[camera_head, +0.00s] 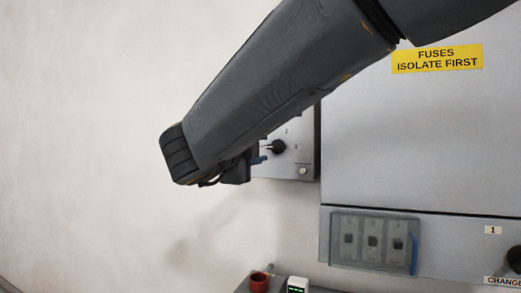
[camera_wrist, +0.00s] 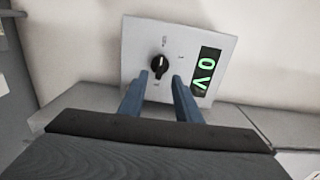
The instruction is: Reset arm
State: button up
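My arm reaches across the head view from the upper right, and its end hides most of my gripper; only a bit of blue finger (camera_head: 258,160) shows below it. In the wrist view my gripper (camera_wrist: 161,76) has two blue fingers apart, with nothing held between them. Beyond the fingertips is a light panel (camera_wrist: 138,42) with a black knob (camera_wrist: 158,66) and a green display (camera_wrist: 206,72) reading 0 V. The knob shows just past and between the tips; I cannot tell the exact distance.
A grey cabinet (camera_head: 430,130) with a yellow fuse label (camera_head: 437,59) fills the right. A wall box (camera_head: 298,158) with a black knob (camera_head: 278,147) is behind my arm. A fuse cover (camera_head: 373,241), red cup (camera_head: 259,282) and small green-lit display (camera_head: 297,288) are lower down. The left is bare wall.

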jog(key=w+d+f+n+g+y, duration=0.1)
jog(key=w+f+n+y, duration=0.2)
jog(key=f+n, duration=0.25)
jog(key=w+d+f+n+y, duration=0.1)
jog(key=w+f+n+y, duration=0.1)
jog(key=f+n+y, duration=0.3)
jog(key=s+d+f+n+g, duration=0.2)
jog(key=s+f, duration=0.1)
jog(key=f, duration=0.4)
jog(key=s+d+f+n+g, duration=0.3)
jog(key=f, duration=0.5)
jog(key=s+d+f+n+g, duration=0.2)
jog(key=s+d+f, duration=0.1)
jog(key=f, duration=0.4)
jog(key=shift+s+d+f+n+g, duration=0.1)
jog(key=shift+d+f+n+g, duration=0.15)
jog(key=shift+f+g, duration=0.15)
jog(key=s+d+f+n+g+h, duration=0.1)
jog(key=s+d+f+g, duration=0.3)
jog(key=s, duration=0.6)
jog(key=s+d+f+n+g, duration=0.2)
jog(key=s+d+f+g, duration=0.2)
jog(key=s+d+f, duration=0.3)
jog(key=s+d, duration=0.1)
jog(key=s, duration=0.2)
jog(key=shift+s+d+n+h, duration=0.15)
jog(key=shift+d+n+h, duration=0.15)
jog(key=shift+n+h, duration=0.1)
jog(key=shift+f, duration=0.1)
